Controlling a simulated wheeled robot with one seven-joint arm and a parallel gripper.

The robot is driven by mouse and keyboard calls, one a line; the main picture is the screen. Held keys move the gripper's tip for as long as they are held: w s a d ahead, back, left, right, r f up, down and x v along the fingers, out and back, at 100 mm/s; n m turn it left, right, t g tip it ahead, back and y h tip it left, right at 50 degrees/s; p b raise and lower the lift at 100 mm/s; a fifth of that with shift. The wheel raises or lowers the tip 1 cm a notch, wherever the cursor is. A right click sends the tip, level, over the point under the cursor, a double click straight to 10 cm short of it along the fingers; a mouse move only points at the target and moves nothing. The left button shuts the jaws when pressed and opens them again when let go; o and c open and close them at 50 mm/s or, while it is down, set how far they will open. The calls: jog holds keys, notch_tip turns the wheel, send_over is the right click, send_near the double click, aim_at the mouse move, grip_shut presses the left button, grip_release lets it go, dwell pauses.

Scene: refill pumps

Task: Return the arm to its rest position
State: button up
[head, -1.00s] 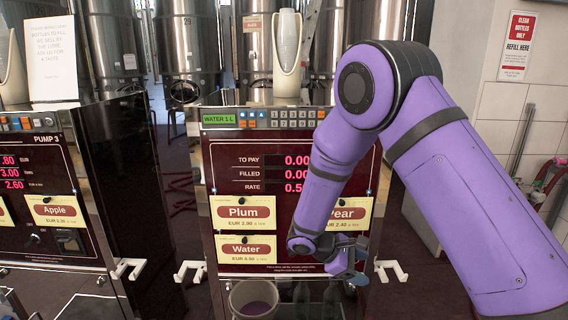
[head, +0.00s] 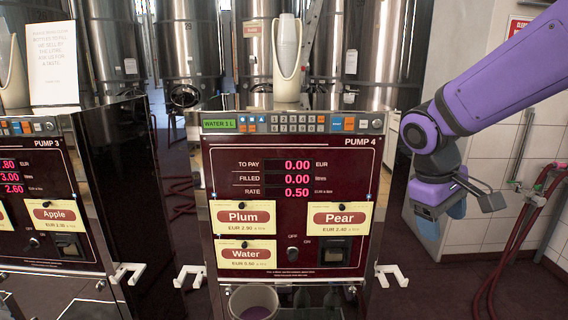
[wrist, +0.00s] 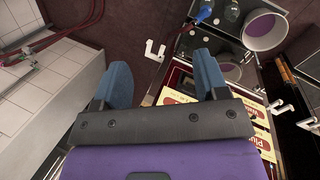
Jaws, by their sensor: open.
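My purple arm reaches in from the right edge of the head view. My gripper (head: 441,217) hangs to the right of the pump 4 cabinet, apart from it, pointing down. In the wrist view its two blue fingers (wrist: 160,82) are spread wide with nothing between them. The pump 4 cabinet (head: 290,215) stands in the middle with its display reading 0.00, 0.00 and 0.50. Plum (head: 238,216), Pear (head: 339,218) and Water (head: 246,253) cards are on its front.
The pump 3 cabinet (head: 45,170) stands at left. A white hook (head: 391,274) sticks out from the pump 4 cabinet's right side. A bucket (head: 254,302) is at its base. Red hoses (head: 515,245) hang by the tiled wall at right. Steel tanks (head: 188,50) line the back.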

jog(key=s+d+r+m+t+y, duration=0.1)
jog(key=s+r+m+t+y, duration=0.1)
jog(key=s, duration=0.5)
jog(key=s+r+m+t+y, duration=0.1)
jog(key=s+r+m+t, duration=0.2)
jog(key=s+r, duration=0.2)
jog(key=s, duration=0.3)
jog(key=shift+d+r+y, duration=0.3)
jog(key=shift+d+y, duration=0.05)
jog(key=shift+y, duration=0.05)
